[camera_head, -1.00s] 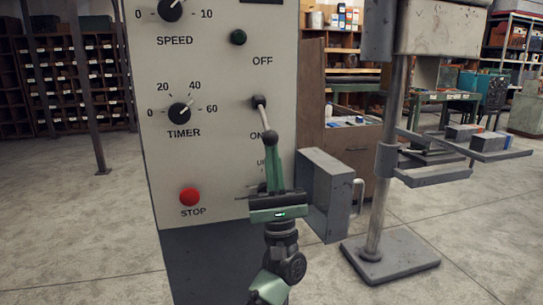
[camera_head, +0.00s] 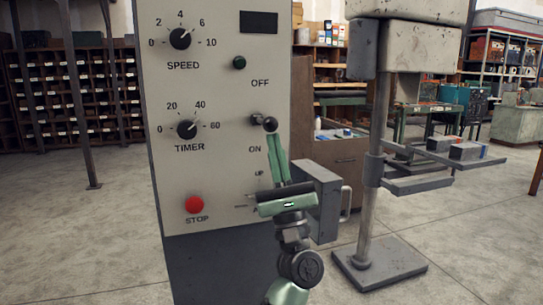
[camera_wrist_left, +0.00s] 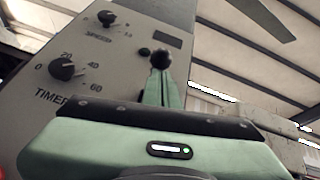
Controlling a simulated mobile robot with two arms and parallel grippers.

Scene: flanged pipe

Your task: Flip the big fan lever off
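The fan lever is a short dark rod with a round black knob (camera_head: 270,124), on the grey panel (camera_head: 222,55) between the OFF label above and the ON label below. It points outward from the panel, roughly level. My left gripper (camera_head: 272,140) is below the knob, with its green fingers pointing up and their tips close together, seemingly shut. The tips are at or against the underside of the knob; contact is hard to tell. In the left wrist view the knob (camera_wrist_left: 161,58) stands just past the fingertips. My right gripper is not in view.
A red STOP button (camera_head: 195,204), timer dial (camera_head: 186,129) and speed dial (camera_head: 180,39) sit left of the lever. A grey box with a handle (camera_head: 328,200) juts out at the panel's right. A drill-press-like stand (camera_head: 372,180) is farther right.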

